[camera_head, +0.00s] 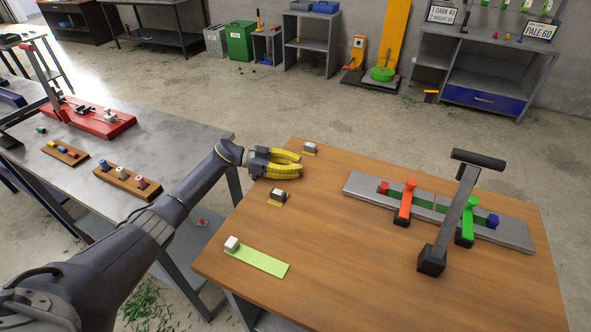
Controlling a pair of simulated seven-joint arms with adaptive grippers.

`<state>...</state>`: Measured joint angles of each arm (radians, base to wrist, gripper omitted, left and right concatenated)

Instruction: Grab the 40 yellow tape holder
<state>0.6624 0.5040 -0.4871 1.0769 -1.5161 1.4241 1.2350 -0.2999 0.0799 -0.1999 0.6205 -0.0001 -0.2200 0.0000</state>
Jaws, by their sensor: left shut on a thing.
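My left gripper (299,164), with yellow fingers, is over the far left part of the wooden table (340,270). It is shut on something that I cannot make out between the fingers. One small tape holder (309,147) with a short yellowish strip stands just beyond the fingertips. A second holder (278,194) with a short yellow strip is on the near side of the gripper. A third holder (232,243) with a long yellow-green strip (262,261) lies nearer the front left. I cannot read any sizes on them. My right gripper is not in view.
A grey fixture (350,186) with red and green clamps (405,202) and a dark upright lever (455,220) takes up the table's right half. A grey bench on the left holds spool racks (127,183) and a red device (105,122). The table's front middle is clear.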

